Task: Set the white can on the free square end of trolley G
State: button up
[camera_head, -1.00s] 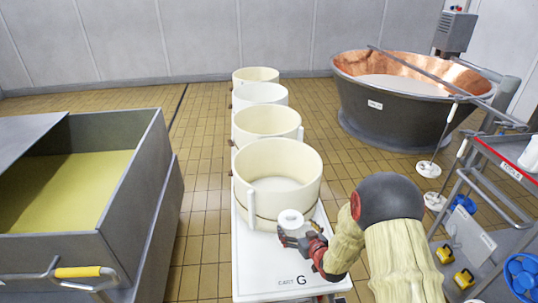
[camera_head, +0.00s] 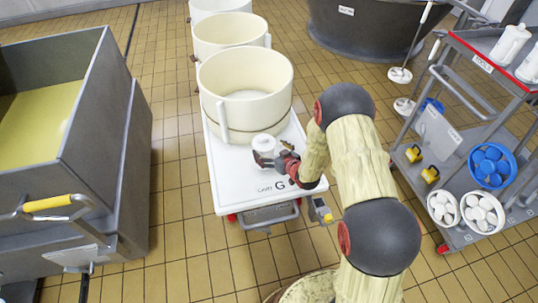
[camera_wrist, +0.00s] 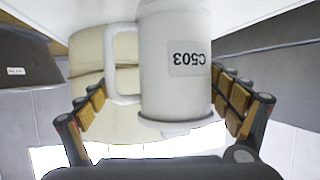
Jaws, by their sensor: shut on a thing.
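My gripper (camera_head: 275,160) is shut on the white can (camera_head: 264,145) over the near square end of trolley G (camera_head: 240,183). In the wrist view the can (camera_wrist: 175,65) stands between the fingers, with its handle on the left and an upside-down label "C503". The can looks upright, just in front of the nearest cream tub (camera_head: 245,84). I cannot tell whether its base touches the white top. My gripper and wrist cover part of the trolley's right side, beside the printed G.
More cream tubs (camera_head: 230,32) fill the trolley behind. A grey vat with yellow liquid (camera_head: 38,120) stands left, and a dark vat (camera_head: 370,35) at the back. Tiled floor lies between.

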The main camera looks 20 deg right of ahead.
aim_at(272, 156)
jog(key=shift+f+b, duration=0.55)
jog(key=shift+f, duration=0.9)
jog(key=shift+f, duration=0.15)
jog(key=o, duration=1)
